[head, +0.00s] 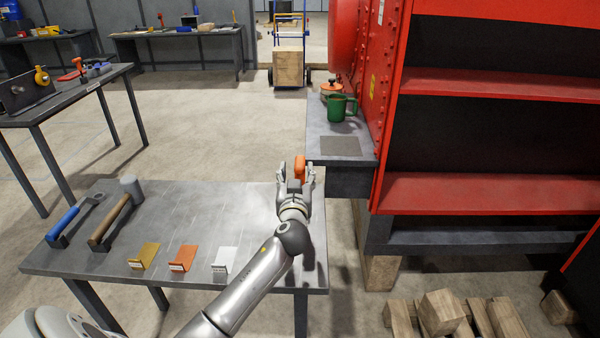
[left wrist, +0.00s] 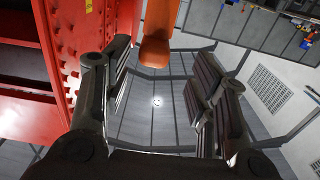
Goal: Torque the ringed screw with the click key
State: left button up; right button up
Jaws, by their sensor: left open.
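My left gripper (head: 299,172) is open above the right back edge of the near grey table. An orange object (head: 300,168), perhaps the click key's handle, shows between its fingers in the head view. In the left wrist view, this orange piece (left wrist: 160,35) hangs in from the top, between the spread fingers, and no finger is seen shut on it. Its far end is out of view. The red machine's bolted wall (head: 366,90) carries several bolt heads; I cannot make out a ringed screw. My right gripper is not in view.
The near table (head: 190,210) holds a blue-handled tool (head: 72,220), a wooden-handled mallet (head: 112,220) and yellow, orange and silver label stands. A ledge beside the machine holds a green mug (head: 337,108) and a grey mat (head: 340,146). Wooden blocks (head: 440,312) lie at lower right.

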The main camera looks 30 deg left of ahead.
aim_at(300, 155)
pick_arm(q)
jog(key=shift+w+a, duration=0.3)
jog(key=shift+w, duration=0.2)
jog(key=shift+w+a+r+p, duration=0.2)
jog(key=shift+w+p, duration=0.1)
jog(key=shift+w, duration=0.25)
jog(key=shift+d+f+p+x, duration=0.1)
jog(key=shift+p+x, duration=0.1)
jog(key=shift+x, duration=0.75)
jog(key=shift+d+f+p+x, duration=0.1)
jog(key=shift+f+p+x, duration=0.05)
jog(key=shift+x, duration=0.8)
jog(key=shift+w, duration=0.15)
grip_shut()
